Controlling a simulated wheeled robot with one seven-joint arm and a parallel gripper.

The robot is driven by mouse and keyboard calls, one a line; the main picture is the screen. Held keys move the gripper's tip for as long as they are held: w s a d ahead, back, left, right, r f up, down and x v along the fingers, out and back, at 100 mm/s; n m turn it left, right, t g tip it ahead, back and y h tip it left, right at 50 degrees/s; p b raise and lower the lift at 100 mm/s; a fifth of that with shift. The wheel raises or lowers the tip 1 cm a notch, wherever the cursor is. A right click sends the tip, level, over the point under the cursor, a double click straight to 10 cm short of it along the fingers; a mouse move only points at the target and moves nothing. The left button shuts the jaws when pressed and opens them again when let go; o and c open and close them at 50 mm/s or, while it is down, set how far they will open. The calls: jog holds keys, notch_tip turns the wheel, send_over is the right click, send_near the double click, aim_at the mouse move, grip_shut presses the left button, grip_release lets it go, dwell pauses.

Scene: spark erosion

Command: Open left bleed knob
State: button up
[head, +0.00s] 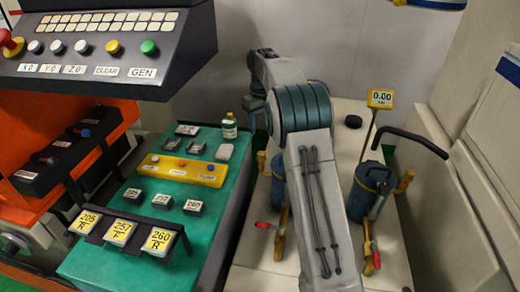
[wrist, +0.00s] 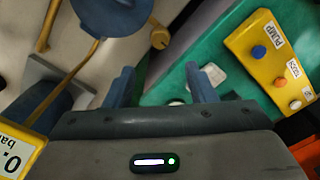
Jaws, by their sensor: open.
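The left blue vessel (head: 278,178) stands on the pale bench, partly hidden by my arm in the head view. Its brass bleed knob (head: 262,162) sticks out on its left side. In the wrist view the vessel's blue top (wrist: 112,14) is at the upper edge, with the round brass knob (wrist: 160,38) beside it, facing the green table. My gripper (wrist: 160,70) is open and empty; its two blue fingers are apart, and the knob appears beyond the gap between them, not touched. In the head view the gripper is hidden behind my arm.
A right blue vessel (head: 368,192) with its own brass knob (head: 405,180) and a black lever (head: 412,140) stands nearby. Red-handled valves (head: 263,225) sit low. A gauge sign (head: 381,98) reads 0.00. The green table (head: 145,262) holds blocks, a bottle and a yellow button panel (head: 182,170).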

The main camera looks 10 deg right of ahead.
aim_at(261, 153)
notch_tip(261, 153, down, 12)
jog(key=shift+r+p, duration=0.2)
jog(key=shift+p, duration=0.5)
jog(key=c, duration=1)
